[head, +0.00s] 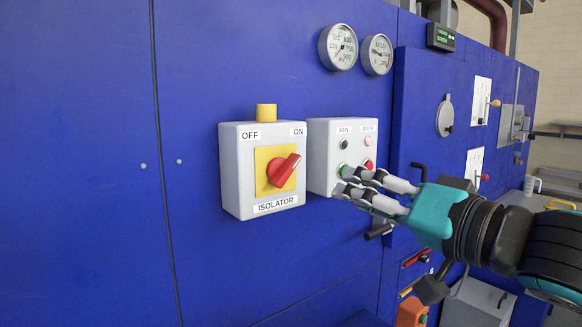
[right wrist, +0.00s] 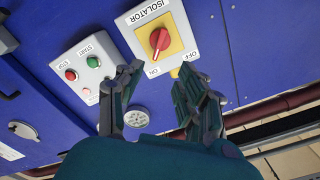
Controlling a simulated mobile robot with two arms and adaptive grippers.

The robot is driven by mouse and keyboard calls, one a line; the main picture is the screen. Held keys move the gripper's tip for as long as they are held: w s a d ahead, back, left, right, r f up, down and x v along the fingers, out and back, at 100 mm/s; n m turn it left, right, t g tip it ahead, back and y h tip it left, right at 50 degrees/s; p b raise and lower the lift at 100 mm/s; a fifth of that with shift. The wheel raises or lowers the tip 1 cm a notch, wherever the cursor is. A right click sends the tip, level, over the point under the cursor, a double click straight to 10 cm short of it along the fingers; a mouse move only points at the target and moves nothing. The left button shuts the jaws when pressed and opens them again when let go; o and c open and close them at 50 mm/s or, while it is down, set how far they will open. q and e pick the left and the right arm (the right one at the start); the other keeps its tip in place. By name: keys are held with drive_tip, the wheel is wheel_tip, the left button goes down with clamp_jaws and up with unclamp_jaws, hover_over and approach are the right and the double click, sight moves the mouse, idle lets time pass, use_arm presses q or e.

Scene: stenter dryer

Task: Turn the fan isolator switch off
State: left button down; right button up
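The isolator switch is a white box (head: 237,178) labelled OFF at upper left, ON at upper right and ISOLATOR below. Its red knob (head: 283,171) sits on a yellow plate and points up and right, toward ON. In the right wrist view the red knob (right wrist: 159,41) shows beyond and between my fingers, with nothing touching it. My right gripper (head: 341,181) is open and empty, to the right of the isolator, in front of the neighbouring control box. Its spread fingers also show in the right wrist view (right wrist: 160,68). My left gripper is not in view.
The control box (head: 325,140) labelled FAN, with green and red buttons, stands close right of the isolator. Two round gauges (head: 343,47) are above. A yellow piece (head: 266,111) tops the isolator. The blue panel (head: 75,160) to the left is clear.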

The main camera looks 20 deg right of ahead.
drive_tip(key=p, duration=0.5)
approach(289, 173)
drive_tip(key=p+x, duration=0.2)
drive_tip(key=x, duration=0.7)
drive_tip(key=shift+r+p, duration=0.1)
drive_tip(key=shift+p, duration=0.25)
drive_tip(key=shift+w+a, duration=0.1)
drive_tip(key=shift+w, duration=0.2)
drive_tip(key=shift+s, duration=0.1)
clamp_jaws()
